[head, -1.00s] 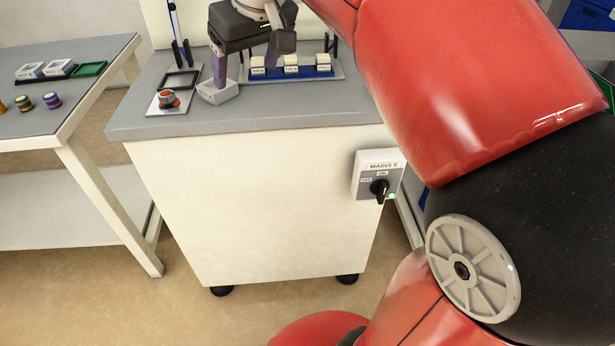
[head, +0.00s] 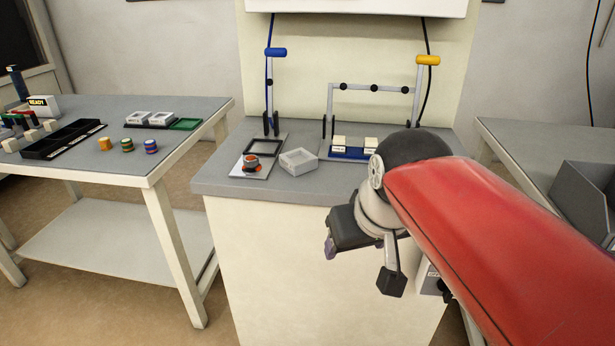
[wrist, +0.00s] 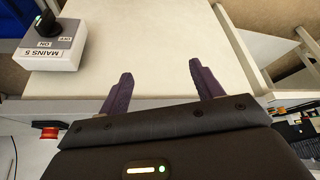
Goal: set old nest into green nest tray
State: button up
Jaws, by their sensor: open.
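A white square nest (head: 299,161), open at the top, sits on the grey cabinet top, just right of a black square frame (head: 264,147). I take it to be the old nest, though no label on it is readable. The green nest tray (head: 186,124) lies on the left table, at the right end of a dark holder with two white nests (head: 149,118). My gripper (wrist: 162,88) is open and empty, its purple fingers spread before the white cabinet front. In the head view it hangs below the cabinet top, apart from the nest, mostly hidden by its own body.
Blue (head: 275,52) and yellow (head: 428,60) handles rise behind. The MAINS 5 switch box (wrist: 54,45) juts from the cabinet.

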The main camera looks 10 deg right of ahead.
jog(key=w+a+r+n, duration=0.2)
jog(key=w+r, duration=0.6)
jog(key=w, duration=0.4)
jog(key=n+g+y+b, duration=0.1)
jog(key=n+y+b, duration=0.1)
send_near(296, 159)
jog(key=shift+w+a, duration=0.2)
jog(key=shift+a, duration=0.05)
jog(key=shift+w+a+f, duration=0.1)
jog(key=shift+w+f, duration=0.05)
jog(key=x, duration=0.4)
jog(key=b+x, duration=0.1)
jog(key=x, duration=0.2)
jog(key=shift+d+f, duration=0.2)
jog(key=shift+d, duration=0.1)
jog(key=c, duration=0.9)
